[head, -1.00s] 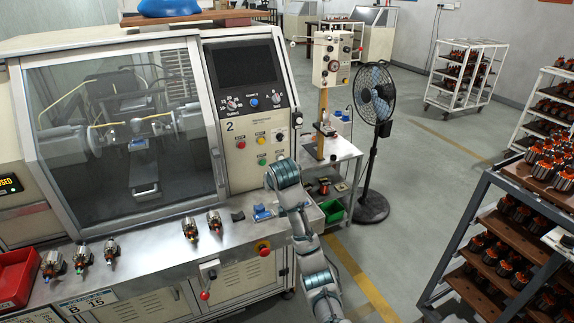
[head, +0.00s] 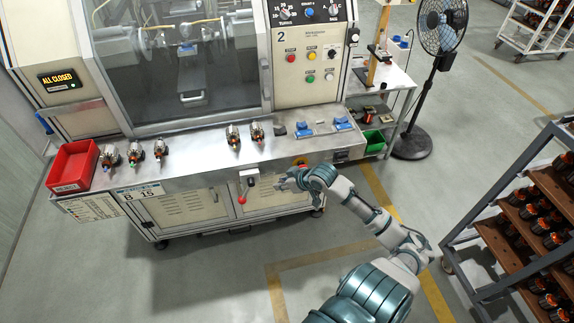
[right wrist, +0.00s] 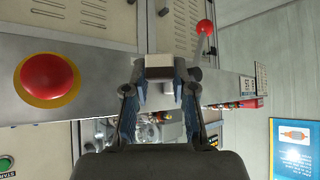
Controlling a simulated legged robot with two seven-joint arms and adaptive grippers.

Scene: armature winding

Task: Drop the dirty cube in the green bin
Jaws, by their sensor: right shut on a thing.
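My right gripper (head: 284,180) is in front of the machine's counter, near the red-knobbed lever. In the right wrist view its blue-padded fingers (right wrist: 161,85) are shut on a pale grey-white cube (right wrist: 159,68). The green bin (head: 374,141) is on the low shelf of the side table, right of the counter and to the right of my gripper. My left gripper is not in view.
The steel counter (head: 205,152) holds a red tray (head: 72,166), several armatures and two blue blocks (head: 303,129). A red stop button (right wrist: 48,78) is on its front. A fan (head: 440,35) stands right of the side table. A rack (head: 530,205) is at the right. The floor between is open.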

